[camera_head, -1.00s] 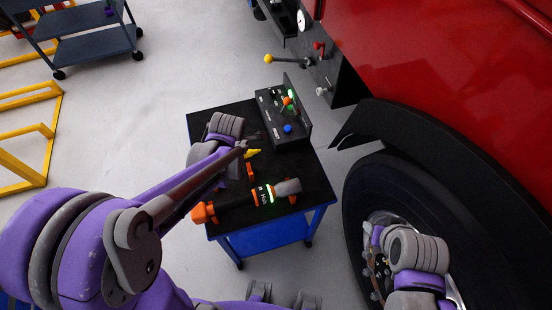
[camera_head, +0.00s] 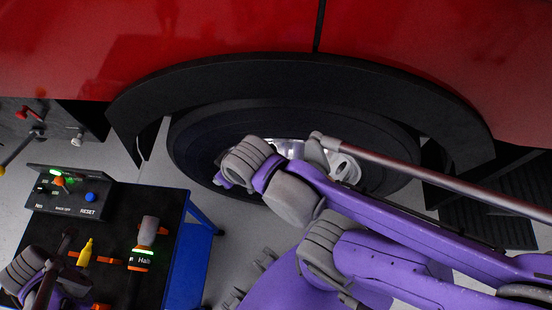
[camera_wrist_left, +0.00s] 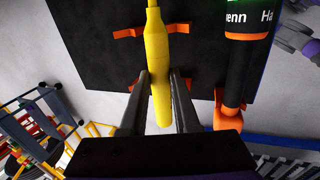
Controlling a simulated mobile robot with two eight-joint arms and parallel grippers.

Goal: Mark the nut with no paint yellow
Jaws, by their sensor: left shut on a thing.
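A yellow paint marker (camera_head: 85,252) is over the black-topped cart at lower left; it also shows in the left wrist view (camera_wrist_left: 156,52). My left gripper (camera_wrist_left: 159,78) has one finger on each side of the marker and is shut on it. The wheel (camera_head: 190,150) is under the red truck's fender. My right gripper (camera_head: 224,180) is at the wheel's left side, with its fingertips hard to make out. My right arm covers most of the hub, so the nuts and any paint on them cannot be told apart.
The cart (camera_head: 172,215) carries a control box (camera_head: 68,197) with a blue button and a dark power tool (camera_head: 146,240) with an orange end. Orange holders (camera_wrist_left: 125,33) lie by the marker. Grey floor separates cart and wheel.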

